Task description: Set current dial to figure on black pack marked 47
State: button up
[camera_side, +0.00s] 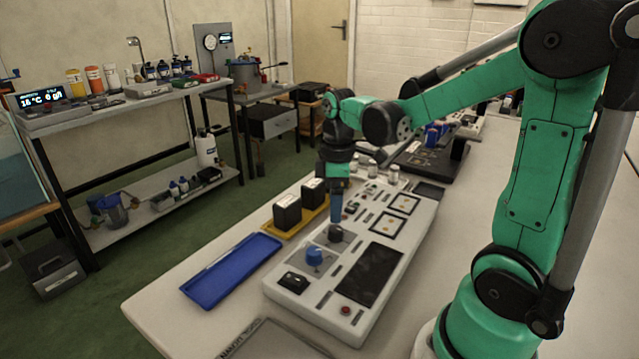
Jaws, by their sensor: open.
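Two black packs stand upright on a yellow tray (297,232). The nearer pack (287,214) and the farther pack (313,193) have pale tops; any figures on them are too small to read. A white control panel (375,325) lies beside the tray. It carries a blue knob (315,256) and a dark dial (336,235) behind it; I cannot tell which one is the current dial. My gripper (336,220) is open and points straight down over the dark dial. Its tips are close to the dial; I cannot tell whether they touch it.
An empty blue tray (232,270) lies left of the panel. The panel also has a black display (373,273), a red button (345,310) and white posts at its far end. A black board (435,160) lies beyond. The near left table corner is clear.

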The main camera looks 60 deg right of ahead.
aim_at(336, 229)
jog(key=shift+d+f, duration=0.2)
jog(key=shift+f, duration=2.7)
grip_shut()
